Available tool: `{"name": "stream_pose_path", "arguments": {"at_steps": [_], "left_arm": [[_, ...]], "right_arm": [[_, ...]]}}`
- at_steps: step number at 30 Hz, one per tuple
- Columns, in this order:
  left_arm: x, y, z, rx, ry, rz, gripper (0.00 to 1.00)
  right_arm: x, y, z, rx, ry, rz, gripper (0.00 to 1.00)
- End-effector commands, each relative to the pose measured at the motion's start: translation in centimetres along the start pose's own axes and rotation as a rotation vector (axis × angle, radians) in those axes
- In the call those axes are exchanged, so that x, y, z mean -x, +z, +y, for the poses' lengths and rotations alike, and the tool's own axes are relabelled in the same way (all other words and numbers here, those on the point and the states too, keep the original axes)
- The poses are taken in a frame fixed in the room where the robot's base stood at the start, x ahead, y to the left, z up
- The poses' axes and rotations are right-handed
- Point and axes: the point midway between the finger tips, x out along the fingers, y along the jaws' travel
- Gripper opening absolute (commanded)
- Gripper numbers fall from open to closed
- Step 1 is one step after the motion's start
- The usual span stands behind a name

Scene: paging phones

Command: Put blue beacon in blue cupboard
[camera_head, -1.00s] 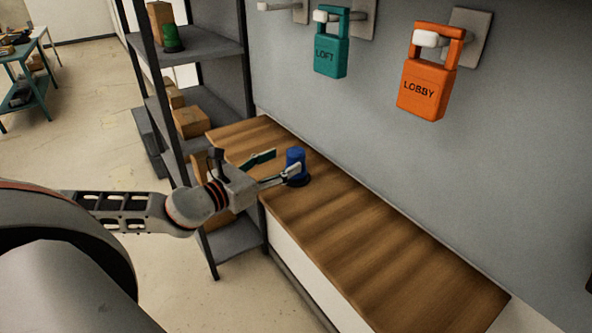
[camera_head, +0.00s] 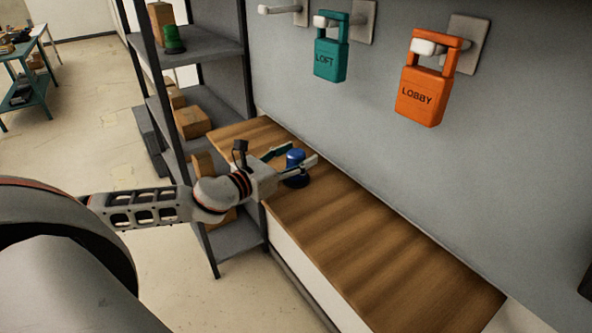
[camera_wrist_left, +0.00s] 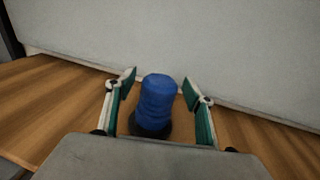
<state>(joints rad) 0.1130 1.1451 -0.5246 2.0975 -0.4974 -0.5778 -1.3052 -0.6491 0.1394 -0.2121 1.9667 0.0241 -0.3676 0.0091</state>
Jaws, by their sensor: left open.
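The blue beacon (camera_head: 296,158) stands upright on the wooden counter (camera_head: 345,230), on its dark round base. It also shows in the left wrist view (camera_wrist_left: 157,98), between the two fingers. My left gripper (camera_head: 291,156) is open, with one finger on each side of the beacon. In the left wrist view, gaps show between the beacon and both fingers of the gripper (camera_wrist_left: 160,92). My right gripper is not in view. I see no blue cupboard in these frames.
A dark shelf unit (camera_head: 205,46) with a green beacon (camera_head: 173,40) and cardboard boxes (camera_head: 192,122) stands left of the counter. A teal LOFT tag (camera_head: 331,58) and an orange LOBBY tag (camera_head: 421,92) hang on the wall above. The counter's right part is clear.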

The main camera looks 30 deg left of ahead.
Motion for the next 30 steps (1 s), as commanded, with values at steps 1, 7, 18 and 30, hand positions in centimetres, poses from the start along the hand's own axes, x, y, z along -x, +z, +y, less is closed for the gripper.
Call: {"name": "stream_pose_path", "arguments": {"at_steps": [1, 7, 18, 30], "left_arm": [[0.0, 0.0, 0.0, 0.0, 0.0, 0.0, 0.53], [0.0, 0.0, 0.0, 0.0, 0.0, 0.0, 0.25], [0.0, 0.2, 0.0, -0.002, 0.001, -0.003, 0.0], [0.3, 5.8, 0.1, -0.006, 0.0, -0.007, 0.0]], "right_arm": [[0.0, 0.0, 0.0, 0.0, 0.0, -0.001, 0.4], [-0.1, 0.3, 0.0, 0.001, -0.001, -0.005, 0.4], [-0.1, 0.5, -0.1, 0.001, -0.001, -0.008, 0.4], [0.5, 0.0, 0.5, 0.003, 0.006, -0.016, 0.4]]}}
